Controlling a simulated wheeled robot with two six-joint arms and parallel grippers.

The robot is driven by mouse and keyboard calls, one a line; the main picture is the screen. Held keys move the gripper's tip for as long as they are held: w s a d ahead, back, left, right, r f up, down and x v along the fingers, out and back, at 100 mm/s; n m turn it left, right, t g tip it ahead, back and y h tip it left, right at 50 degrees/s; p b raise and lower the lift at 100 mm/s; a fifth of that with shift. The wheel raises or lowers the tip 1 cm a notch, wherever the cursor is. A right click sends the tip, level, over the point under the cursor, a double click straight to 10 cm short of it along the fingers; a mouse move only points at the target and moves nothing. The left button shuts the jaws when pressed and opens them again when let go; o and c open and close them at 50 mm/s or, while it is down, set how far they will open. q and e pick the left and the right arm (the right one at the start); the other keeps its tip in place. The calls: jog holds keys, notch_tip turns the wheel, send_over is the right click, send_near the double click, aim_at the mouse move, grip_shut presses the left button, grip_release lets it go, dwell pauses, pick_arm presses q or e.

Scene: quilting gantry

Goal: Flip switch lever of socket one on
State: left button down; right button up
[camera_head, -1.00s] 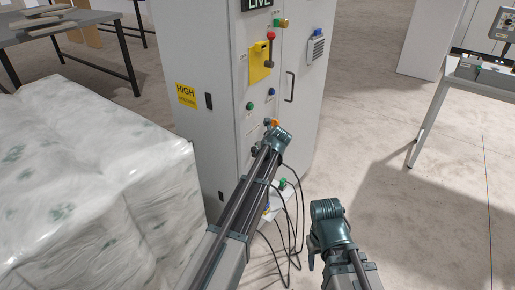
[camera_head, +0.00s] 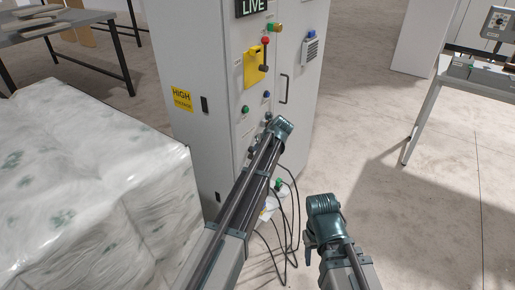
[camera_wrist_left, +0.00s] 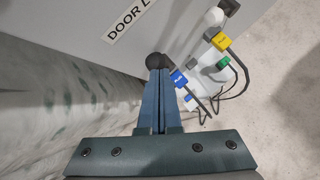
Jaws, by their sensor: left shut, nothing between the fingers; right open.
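My left gripper (camera_head: 281,127) is in front of the grey cabinet's lower front in the head view, with its fingertips hidden behind the wrist. In the left wrist view its fingers (camera_wrist_left: 160,95) are shut and empty, pointing at a round black knob (camera_wrist_left: 155,61); I cannot tell whether they touch it. Right of the fingers is a pale socket strip (camera_wrist_left: 207,78) with blue (camera_wrist_left: 179,79), green (camera_wrist_left: 223,63) and yellow (camera_wrist_left: 221,41) tagged plugs. I cannot make out socket one or its switch lever. My right gripper (camera_head: 324,207) is open, low and right of the cabinet, its jaws mostly hidden.
The cabinet (camera_head: 215,60) carries a red-knobbed lever (camera_head: 265,48) on a yellow plate and a lit LIVE sign (camera_head: 252,6). Black cables (camera_head: 290,225) hang below my left gripper. A wrapped white bale (camera_head: 90,190) stands close left.

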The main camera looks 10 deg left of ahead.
dwell(0.3)
pick_arm(q)
jog(key=s+d+r+p, duration=0.6)
jog(key=s+r+p, duration=0.2)
jog(key=shift+d, duration=0.35)
jog(key=shift+s, duration=0.1)
dwell(0.4)
